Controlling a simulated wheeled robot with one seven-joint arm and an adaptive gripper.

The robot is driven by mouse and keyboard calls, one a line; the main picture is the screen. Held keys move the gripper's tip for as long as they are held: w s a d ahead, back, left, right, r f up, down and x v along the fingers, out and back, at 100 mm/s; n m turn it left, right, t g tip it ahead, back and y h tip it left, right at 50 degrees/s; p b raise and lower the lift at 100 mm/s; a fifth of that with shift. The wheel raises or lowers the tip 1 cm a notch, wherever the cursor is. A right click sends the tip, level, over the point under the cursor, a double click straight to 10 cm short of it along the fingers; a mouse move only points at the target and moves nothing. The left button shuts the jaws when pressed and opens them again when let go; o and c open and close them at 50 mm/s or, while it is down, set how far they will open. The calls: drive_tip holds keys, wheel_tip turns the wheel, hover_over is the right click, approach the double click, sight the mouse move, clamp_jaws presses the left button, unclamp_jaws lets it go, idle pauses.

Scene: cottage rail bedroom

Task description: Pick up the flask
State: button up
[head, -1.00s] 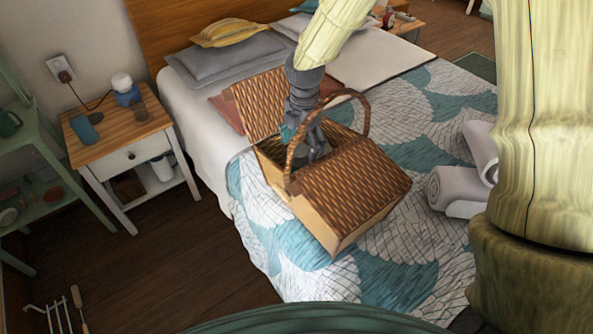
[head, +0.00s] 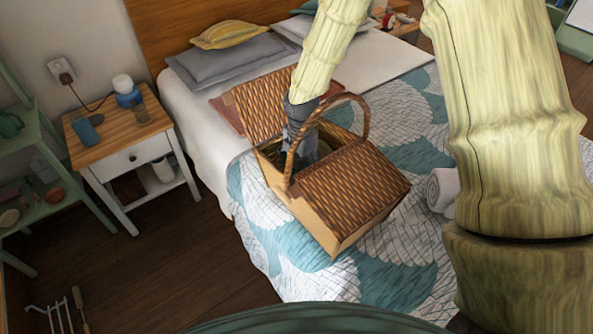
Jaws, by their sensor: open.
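A wicker picnic basket (head: 345,190) with a hoop handle stands on the bed, its far lid raised and its near lid closed. My gripper (head: 308,157) points down through the opening, left of and partly behind the handle. Its fingertips are inside the basket and largely hidden by the near lid and handle. I cannot make out a flask in the basket; its contents are hidden. I cannot tell what lies between my fingers.
A rolled towel (head: 441,189) lies right of the basket. Pillows (head: 228,62) lie at the headboard.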

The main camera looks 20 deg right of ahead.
drive_tip(key=c, duration=1.4)
drive_tip(key=shift+r, duration=0.1)
drive_tip(key=shift+c, duration=0.2)
